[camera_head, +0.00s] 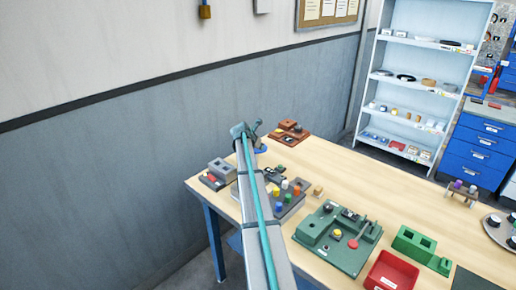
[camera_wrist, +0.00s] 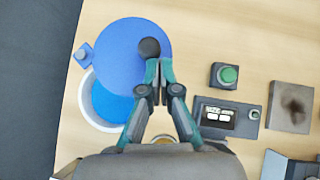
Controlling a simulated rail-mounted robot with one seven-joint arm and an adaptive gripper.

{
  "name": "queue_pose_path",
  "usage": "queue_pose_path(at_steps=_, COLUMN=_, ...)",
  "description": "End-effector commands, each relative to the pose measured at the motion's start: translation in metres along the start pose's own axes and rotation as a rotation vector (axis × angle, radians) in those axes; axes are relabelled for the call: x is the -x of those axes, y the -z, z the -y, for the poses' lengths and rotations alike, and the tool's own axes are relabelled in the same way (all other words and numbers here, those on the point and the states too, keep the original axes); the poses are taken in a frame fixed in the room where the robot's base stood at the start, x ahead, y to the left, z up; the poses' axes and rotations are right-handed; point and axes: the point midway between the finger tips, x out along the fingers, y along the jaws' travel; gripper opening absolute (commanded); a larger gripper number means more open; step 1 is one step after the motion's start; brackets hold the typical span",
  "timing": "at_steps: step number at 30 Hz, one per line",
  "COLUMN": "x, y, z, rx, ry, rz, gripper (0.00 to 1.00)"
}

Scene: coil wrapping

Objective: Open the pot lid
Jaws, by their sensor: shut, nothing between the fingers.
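A round blue lid (camera_wrist: 118,62) with a dark knob (camera_wrist: 149,47) shows at the upper left of the wrist view. It lies off-centre over a white-rimmed pot (camera_wrist: 88,116), whose blue inside shows below the lid's lower edge. A small blue block (camera_wrist: 84,55) sits at the lid's left edge. My gripper (camera_wrist: 160,64) is shut and empty, its fingertips right beside the knob; I cannot tell whether they touch it. In the head view a bit of blue (camera_head: 262,149) shows beside my arm, which hides most of that spot.
Right of the lid are a green button box (camera_wrist: 225,76), a dark panel with white displays (camera_wrist: 218,113) and a brown plate (camera_wrist: 291,107). In the head view a green board (camera_head: 338,240) and a red tray (camera_head: 391,272) stand nearer. The table's left edge is close to the pot.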

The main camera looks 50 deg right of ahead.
Motion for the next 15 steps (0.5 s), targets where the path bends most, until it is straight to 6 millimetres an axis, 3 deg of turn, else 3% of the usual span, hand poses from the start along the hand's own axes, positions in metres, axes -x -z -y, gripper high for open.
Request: queue_pose_path(at_steps=15, x=-0.038, y=-0.037, z=0.007, rx=-0.002, ry=0.001, rz=-0.001, gripper=0.0)
